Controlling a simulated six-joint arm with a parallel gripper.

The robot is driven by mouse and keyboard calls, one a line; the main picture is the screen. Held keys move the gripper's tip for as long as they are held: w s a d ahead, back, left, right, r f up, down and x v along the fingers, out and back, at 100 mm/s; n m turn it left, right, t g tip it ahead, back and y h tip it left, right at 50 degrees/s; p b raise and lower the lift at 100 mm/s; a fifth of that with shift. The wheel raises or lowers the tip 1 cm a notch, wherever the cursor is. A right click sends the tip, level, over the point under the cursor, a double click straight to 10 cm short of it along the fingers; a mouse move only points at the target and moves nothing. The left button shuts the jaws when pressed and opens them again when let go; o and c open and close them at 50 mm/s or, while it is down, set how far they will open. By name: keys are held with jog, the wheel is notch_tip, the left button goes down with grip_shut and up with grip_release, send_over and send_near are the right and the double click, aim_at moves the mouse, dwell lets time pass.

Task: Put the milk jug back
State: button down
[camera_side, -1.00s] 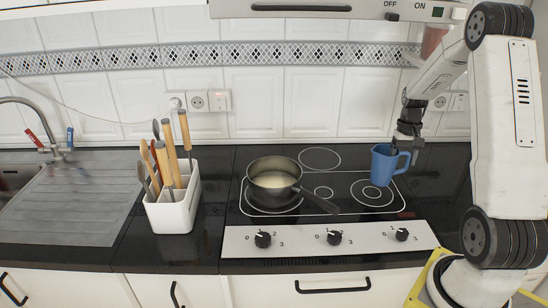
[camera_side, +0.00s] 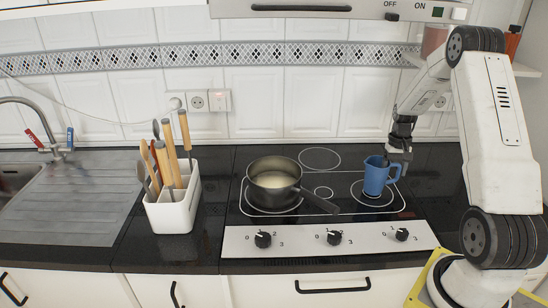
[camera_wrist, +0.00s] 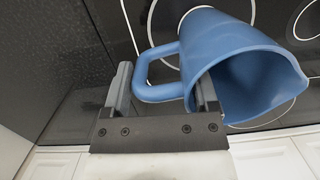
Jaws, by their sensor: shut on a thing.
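The blue milk jug (camera_side: 375,176) is upright at the right burner of the black hob (camera_side: 345,207). I cannot tell whether its base touches the glass. My gripper (camera_side: 398,165) is at the jug's right side, where its handle is. In the wrist view the jug (camera_wrist: 232,55) fills the upper right, with its open mouth toward the lower right. One finger of my gripper (camera_wrist: 165,95) is at the jug's wall and the other is outside the handle loop, so the gripper is shut on the handle side. The jug's inside looks empty where it shows.
A white utensil holder (camera_side: 172,212) stands left of the hob. The sink drainer (camera_side: 68,203) is further left. Dark counter (camera_side: 438,178) is free right of the hob.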

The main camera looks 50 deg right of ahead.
jog(key=shift+f, duration=0.25)
jog(key=shift+f, duration=0.15)
grip_release()
notch_tip(320, 180, up, 12)
jog(key=w+d, duration=0.1)
jog(key=shift+d, duration=0.2)
dwell(0.5)
jog(key=shift+a, duration=0.1)
dwell(0.4)
